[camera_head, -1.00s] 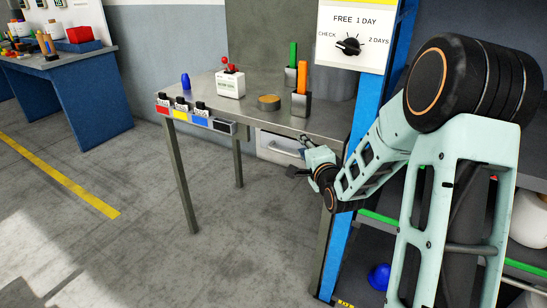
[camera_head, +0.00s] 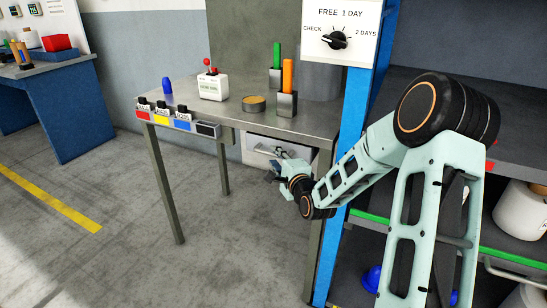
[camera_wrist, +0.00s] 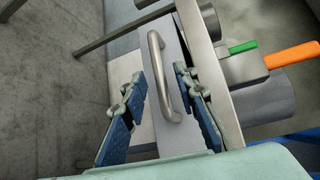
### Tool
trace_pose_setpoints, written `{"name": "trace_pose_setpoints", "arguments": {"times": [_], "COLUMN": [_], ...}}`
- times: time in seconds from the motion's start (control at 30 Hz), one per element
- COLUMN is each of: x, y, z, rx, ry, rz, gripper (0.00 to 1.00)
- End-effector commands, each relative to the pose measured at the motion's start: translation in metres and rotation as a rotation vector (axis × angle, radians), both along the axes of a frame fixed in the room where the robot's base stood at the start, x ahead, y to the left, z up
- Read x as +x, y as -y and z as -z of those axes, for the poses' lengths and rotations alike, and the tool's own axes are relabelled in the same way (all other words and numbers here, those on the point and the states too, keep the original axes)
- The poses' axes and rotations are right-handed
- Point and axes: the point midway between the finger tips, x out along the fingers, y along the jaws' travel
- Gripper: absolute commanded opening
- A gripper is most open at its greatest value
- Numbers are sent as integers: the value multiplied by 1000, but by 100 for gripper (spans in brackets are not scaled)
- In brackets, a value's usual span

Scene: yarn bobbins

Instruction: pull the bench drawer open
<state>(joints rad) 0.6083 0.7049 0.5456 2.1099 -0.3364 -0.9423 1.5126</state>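The bench drawer (camera_head: 285,144) is a light grey front under the right part of the metal bench top (camera_head: 235,118). In the wrist view the drawer front (camera_wrist: 172,50) carries a curved metal handle (camera_wrist: 161,78). My gripper (camera_head: 272,170) is just in front of the drawer. In the wrist view my gripper (camera_wrist: 160,85) is open, with one blue-padded finger on each side of the handle and gaps between. The handle is partly hidden by my gripper in the head view.
A blue post (camera_head: 350,165) stands just right of the bench. On the bench top are a white box with a red lever (camera_head: 213,86), a round tin (camera_head: 254,103) and holders with green and orange bars (camera_head: 287,76). The floor left of the bench is clear.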

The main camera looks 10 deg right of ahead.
Motion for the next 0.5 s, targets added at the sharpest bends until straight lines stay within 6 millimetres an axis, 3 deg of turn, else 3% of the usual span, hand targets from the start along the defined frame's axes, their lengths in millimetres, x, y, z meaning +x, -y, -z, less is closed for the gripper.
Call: {"name": "trace_pose_setpoints", "arguments": {"times": [0.2, 0.5], "x": [20, 24], "y": [-3, -4], "z": [3, 3], "rx": [-1, -1], "ry": [0, -1], "rz": [0, 1], "gripper": [27, 27]}}
